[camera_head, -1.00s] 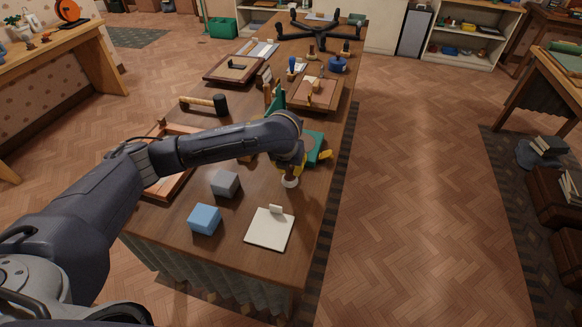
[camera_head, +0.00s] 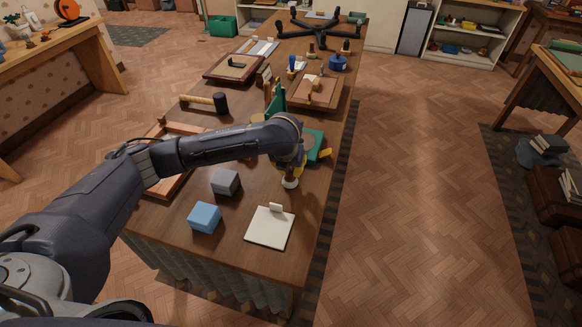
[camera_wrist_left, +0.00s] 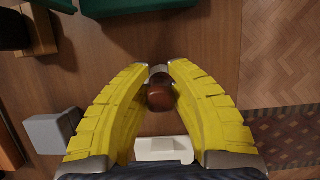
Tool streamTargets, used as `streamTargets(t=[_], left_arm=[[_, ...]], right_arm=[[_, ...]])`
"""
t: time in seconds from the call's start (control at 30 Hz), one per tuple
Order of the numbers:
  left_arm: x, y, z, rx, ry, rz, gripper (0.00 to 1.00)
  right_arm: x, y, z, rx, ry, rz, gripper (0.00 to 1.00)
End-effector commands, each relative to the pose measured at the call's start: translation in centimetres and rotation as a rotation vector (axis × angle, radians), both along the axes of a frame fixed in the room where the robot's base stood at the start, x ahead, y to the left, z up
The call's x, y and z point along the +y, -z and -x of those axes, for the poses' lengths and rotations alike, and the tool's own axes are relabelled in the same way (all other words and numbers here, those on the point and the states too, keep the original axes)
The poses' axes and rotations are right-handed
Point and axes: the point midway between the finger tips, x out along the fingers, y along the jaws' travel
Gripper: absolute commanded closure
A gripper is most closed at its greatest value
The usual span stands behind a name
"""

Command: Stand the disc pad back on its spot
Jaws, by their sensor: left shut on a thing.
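My left gripper (camera_wrist_left: 160,72) has yellow fingers and points down over the near part of the table. It is shut on a small piece with a rounded red-brown body (camera_wrist_left: 160,97), which I take to be the disc pad. No marked spot can be made out. My right gripper is not in view.
A grey cube (camera_head: 225,182) and a blue cube (camera_head: 204,218) stand left of the gripper. A white clip pad (camera_head: 270,228) lies just in front. A green object (camera_head: 314,145) lies close behind. A wooden tray (camera_head: 170,188) is partly under my arm. The table's right edge is near.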

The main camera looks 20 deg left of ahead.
Motion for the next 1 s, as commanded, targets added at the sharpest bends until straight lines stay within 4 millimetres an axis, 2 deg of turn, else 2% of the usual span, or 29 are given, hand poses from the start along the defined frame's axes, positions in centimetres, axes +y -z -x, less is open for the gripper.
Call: streamTargets(t=[0.7, 0.73, 0.93, 1.0], left_arm=[[-0.01, 0.89, 0.02, 0.0, 0.0, 0.0, 1.0], [-0.01, 0.89, 0.02, 0.0, 0.0, 0.0, 0.79], [-0.01, 0.88, 0.02, 0.0, 0.0, 0.0, 0.55], [-0.01, 0.87, 0.02, 0.0, 0.0, 0.0, 0.55]], right_arm=[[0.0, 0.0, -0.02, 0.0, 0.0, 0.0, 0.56], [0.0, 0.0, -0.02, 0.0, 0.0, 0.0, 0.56], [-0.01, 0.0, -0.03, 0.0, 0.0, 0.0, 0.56], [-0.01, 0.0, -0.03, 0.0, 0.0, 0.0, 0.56]])
